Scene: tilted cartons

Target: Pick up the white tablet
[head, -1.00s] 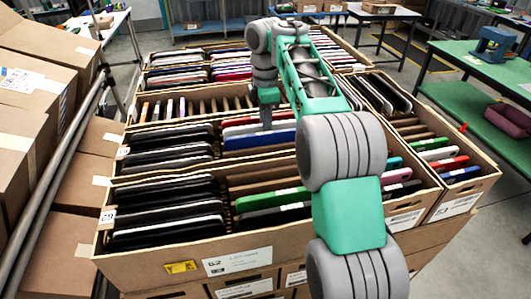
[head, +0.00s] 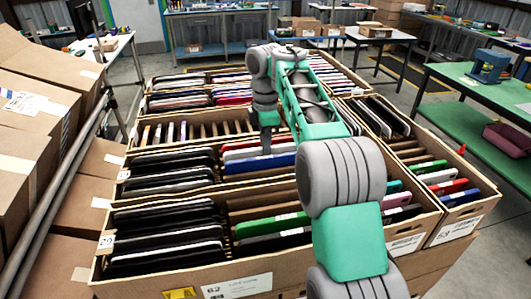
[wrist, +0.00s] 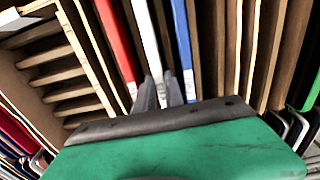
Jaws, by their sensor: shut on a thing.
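The white tablet (wrist: 146,40) stands on edge in a carton row, between a red tablet (wrist: 116,42) to its left and a blue tablet (wrist: 182,45) to its right in the wrist view. My gripper (wrist: 165,92) reaches down from above, with its fingers on the white tablet's near end, close beside the blue one. It is shut on the white tablet. In the head view my gripper (head: 267,148) is at the middle carton, over the red, white and blue group. The fingertips are partly hidden there. The tablet's lower part is hidden in the row.
Slotted cardboard dividers (wrist: 65,75) flank the row. Black tablets (head: 165,165) fill the slots to the left. A green tablet (head: 270,223) stands in the carton in front. Stacked boxes (head: 30,110) are at the far left, and a green table (head: 450,75) is at the right.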

